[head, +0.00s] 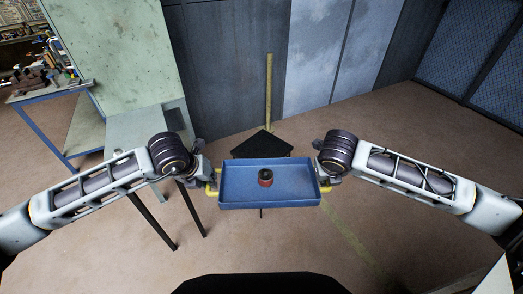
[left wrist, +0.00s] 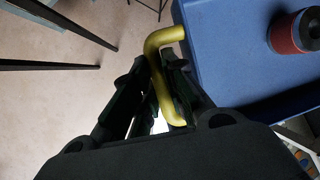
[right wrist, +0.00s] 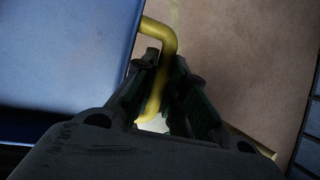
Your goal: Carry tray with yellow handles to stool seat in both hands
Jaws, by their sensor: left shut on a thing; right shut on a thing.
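A blue tray (head: 240,187) hangs level in the air in front of me, with a red and dark cylinder (head: 265,182) standing in it. My left gripper (head: 211,184) is shut on the tray's left yellow handle, which shows between the fingers in the left wrist view (left wrist: 160,75). My right gripper (head: 326,183) is shut on the right yellow handle, also seen in the right wrist view (right wrist: 163,70). A dark flat top (head: 262,144), seemingly the stool seat, lies just beyond the tray's far edge. The tray hides its near part and most of its legs.
A grey-green table (head: 140,128) with dark legs stands left, near my left arm. A blue-framed workbench (head: 45,95) with clutter is farther left. Grey panels (head: 235,70) and a blue mesh fence (head: 470,60) close the back. Brown floor (head: 400,115) is open at right.

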